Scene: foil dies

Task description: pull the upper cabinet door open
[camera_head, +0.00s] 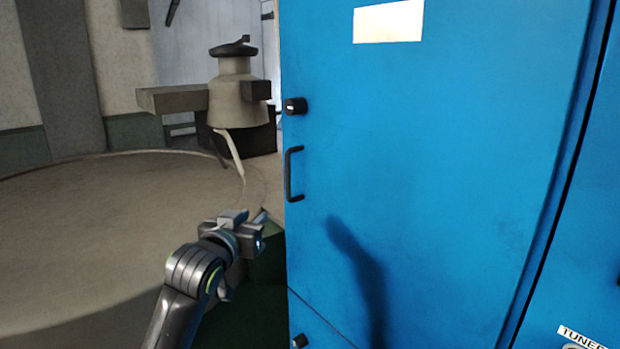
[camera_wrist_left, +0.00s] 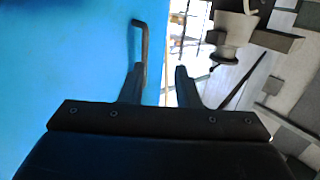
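The upper cabinet door (camera_head: 430,160) is a large blue panel that looks shut in the head view. Its black bar handle (camera_head: 291,174) stands upright near the door's left edge, below a black knob (camera_head: 295,106). My left gripper (camera_head: 246,222) is to the left of the door and lower than the handle, apart from it. In the left wrist view the left gripper (camera_wrist_left: 157,85) is open with nothing between its fingers. The handle (camera_wrist_left: 143,50) shows there just beyond the left finger's tip. My right gripper is in neither view.
A lower blue door with its own knob (camera_head: 300,341) begins below a seam. A wide round beige platform (camera_head: 110,230) fills the left side, with a grey machine (camera_head: 238,95) behind it. A white label (camera_head: 388,21) is on the upper door.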

